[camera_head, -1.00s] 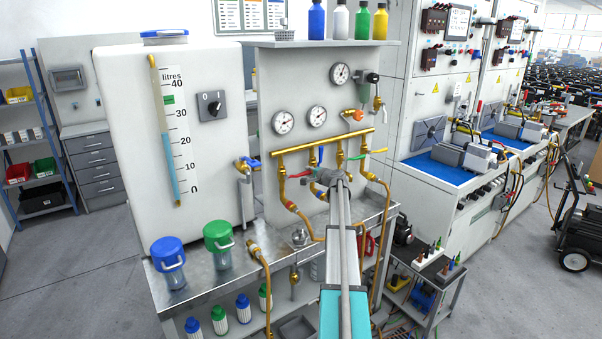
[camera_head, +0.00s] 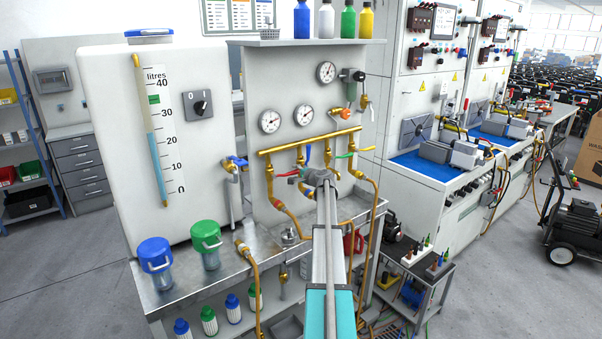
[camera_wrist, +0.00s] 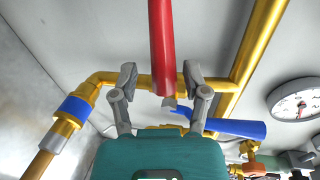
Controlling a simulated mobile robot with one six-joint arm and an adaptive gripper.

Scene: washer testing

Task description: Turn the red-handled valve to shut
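The red-handled valve sits on the brass pipework of the panel; its red handle (camera_head: 288,174) points left in the head view. In the wrist view the red handle (camera_wrist: 162,42) hangs down from the top edge, its lower end between my fingers. My gripper (camera_head: 318,178) is at the valve, in front of the pipework. In the wrist view my gripper (camera_wrist: 161,76) is open, with one finger on each side of the handle and a visible gap on both sides. My gripper partly hides the valve body in the head view.
A blue handle (camera_wrist: 235,128) is close right of my gripper in the wrist view. A brass pipe (camera_wrist: 104,79) crosses behind the fingers. A green handle (camera_head: 345,156) and pressure gauges (camera_head: 270,121) are nearby. A metal bench (camera_head: 180,291) with lidded jugs stands below.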

